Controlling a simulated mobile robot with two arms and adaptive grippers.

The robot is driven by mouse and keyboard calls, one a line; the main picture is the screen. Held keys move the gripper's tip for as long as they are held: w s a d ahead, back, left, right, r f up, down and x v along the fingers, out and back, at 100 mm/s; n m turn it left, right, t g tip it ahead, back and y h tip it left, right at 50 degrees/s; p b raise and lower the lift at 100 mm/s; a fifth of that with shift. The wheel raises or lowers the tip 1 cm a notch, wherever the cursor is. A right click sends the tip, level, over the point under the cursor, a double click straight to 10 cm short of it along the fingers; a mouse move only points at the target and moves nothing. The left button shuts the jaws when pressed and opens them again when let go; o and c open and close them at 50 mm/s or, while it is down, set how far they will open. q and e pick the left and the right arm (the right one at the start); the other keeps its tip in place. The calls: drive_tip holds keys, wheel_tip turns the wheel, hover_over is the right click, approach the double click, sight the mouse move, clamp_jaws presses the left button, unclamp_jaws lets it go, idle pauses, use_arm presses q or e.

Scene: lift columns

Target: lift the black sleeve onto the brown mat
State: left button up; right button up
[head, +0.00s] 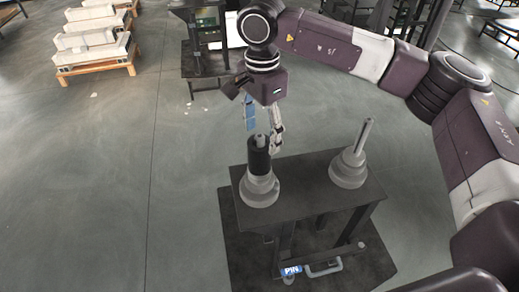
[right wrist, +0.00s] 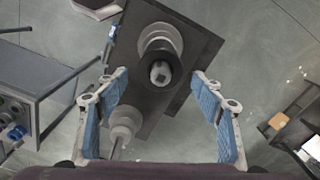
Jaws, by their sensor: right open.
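The black sleeve (head: 259,157) stands upright around the left grey post, above its stepped round base (head: 260,188), on a dark table. In the right wrist view the sleeve (right wrist: 158,52) shows nearly end-on, with the post's light tip inside it. My right gripper (head: 264,131) is open, pointing down over the sleeve, with its blue-padded fingers on either side of the post top. In the right wrist view the gap between the fingers (right wrist: 159,76) holds nothing gripped. I cannot make out a brown mat in either view. My left gripper is not in view.
A second grey post (head: 362,138) on a stepped base stands bare at the table's right. A grey handle with a blue "PIN" label (head: 291,271) sits low at the front. A dark stand (head: 205,62) is behind. Open floor lies to the left.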

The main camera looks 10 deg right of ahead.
sight(259, 148)
drive_tip(key=shift+s+a+f+p, duration=0.15)
drive_tip(key=shift+s+f+p, duration=0.05)
drive_tip(key=shift+f+p, duration=0.6)
drive_tip(key=shift+a+f+p, duration=0.1)
drive_tip(key=shift+f+p, duration=0.35)
drive_tip(key=shift+f, duration=0.2)
drive_tip(key=f, duration=0.2)
drive_tip(key=shift+w+f+p, duration=0.2)
drive_tip(key=shift+f+p, duration=0.1)
drive_tip(key=shift+p, duration=0.05)
drive_tip(key=c, duration=1.2)
drive_tip(key=shift+c, duration=0.9)
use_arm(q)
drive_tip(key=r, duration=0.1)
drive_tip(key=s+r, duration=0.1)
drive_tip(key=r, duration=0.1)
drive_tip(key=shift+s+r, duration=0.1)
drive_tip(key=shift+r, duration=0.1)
